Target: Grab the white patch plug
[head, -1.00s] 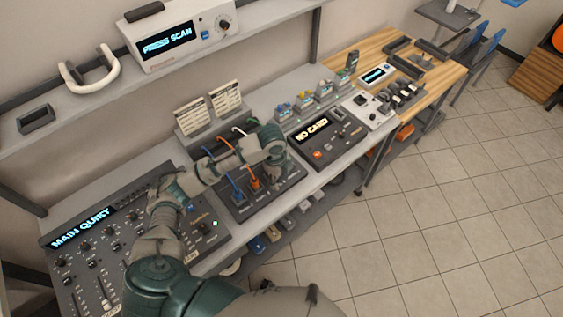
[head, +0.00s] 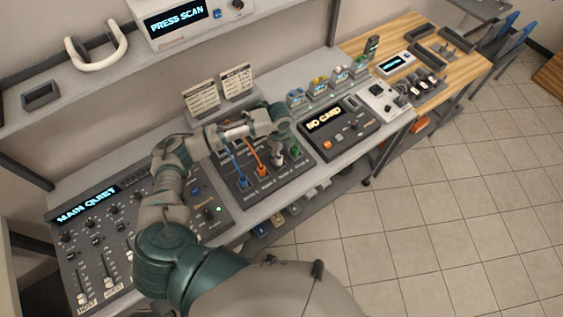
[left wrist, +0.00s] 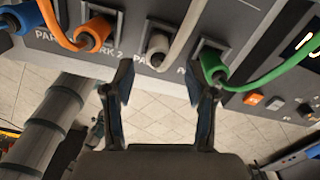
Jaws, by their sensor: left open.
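The white patch plug (head: 278,156) stands in the sloping dark patch panel (head: 268,189), between the orange plug (head: 262,171) and the green plug (head: 295,150). In the left wrist view, the white plug (left wrist: 158,43) sits in its socket with a pale cable running up from it. My left gripper (head: 283,132) is above the panel, close to the white plug. In the left wrist view its fingers (left wrist: 157,82) are open and empty, one to each side of the white plug's line and short of it. The right fingertip is near the green plug (left wrist: 213,68). My right gripper is not in view.
A blue plug (head: 243,182) sits left of the orange one. A mixer panel (head: 130,235) stands to the left and a "NO CARD" unit (head: 338,133) to the right. Two label cards (head: 219,90) stand behind the patch panel. Tiled floor (head: 450,220) lies clear in front.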

